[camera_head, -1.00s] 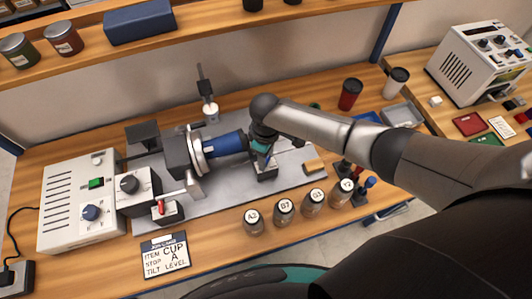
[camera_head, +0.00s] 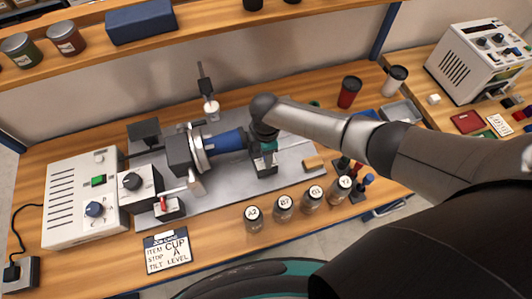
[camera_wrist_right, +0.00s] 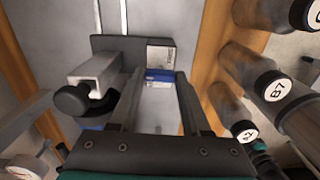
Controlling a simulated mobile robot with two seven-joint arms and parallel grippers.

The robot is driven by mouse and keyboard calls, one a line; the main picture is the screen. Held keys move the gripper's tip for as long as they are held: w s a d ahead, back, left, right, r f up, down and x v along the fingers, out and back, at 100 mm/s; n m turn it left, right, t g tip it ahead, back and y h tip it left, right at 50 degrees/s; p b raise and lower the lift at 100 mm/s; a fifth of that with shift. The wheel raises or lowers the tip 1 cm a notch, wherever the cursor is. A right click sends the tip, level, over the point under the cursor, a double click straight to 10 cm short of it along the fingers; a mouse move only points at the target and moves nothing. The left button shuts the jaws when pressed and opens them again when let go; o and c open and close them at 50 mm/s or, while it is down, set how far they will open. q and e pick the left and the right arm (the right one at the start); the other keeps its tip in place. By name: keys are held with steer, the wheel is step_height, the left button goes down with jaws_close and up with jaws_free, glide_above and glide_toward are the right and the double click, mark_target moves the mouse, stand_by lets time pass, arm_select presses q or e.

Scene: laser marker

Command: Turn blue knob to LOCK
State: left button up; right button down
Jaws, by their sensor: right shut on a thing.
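A blue knob (camera_head: 95,209) sits on the front of the white control box at the left, with small markings around it that I cannot read. My right gripper (camera_head: 265,166) is far to its right, pointing down at a dark block (camera_wrist_right: 116,44) on the grey plate. In the right wrist view its fingers (camera_wrist_right: 160,80) stand on either side of a small blue and white part (camera_wrist_right: 159,74). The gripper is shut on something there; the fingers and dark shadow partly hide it. My left gripper is not in view.
Several labelled jars (camera_head: 283,206) stand along the front. A black knob (camera_head: 132,181) is on a box beside the control box. A job card (camera_head: 167,252) lies in front.

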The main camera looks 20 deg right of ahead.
steer(key=shift+n, duration=0.3)
steer(key=shift+c, duration=1.8)
jaws_free()
step_height(320, 180, up, 15)
steer(key=p, duration=0.1)
steer(key=shift+r+p, duration=0.15)
steer(key=shift+p, duration=0.15)
step_height(320, 180, up, 7)
steer(key=p, duration=0.3)
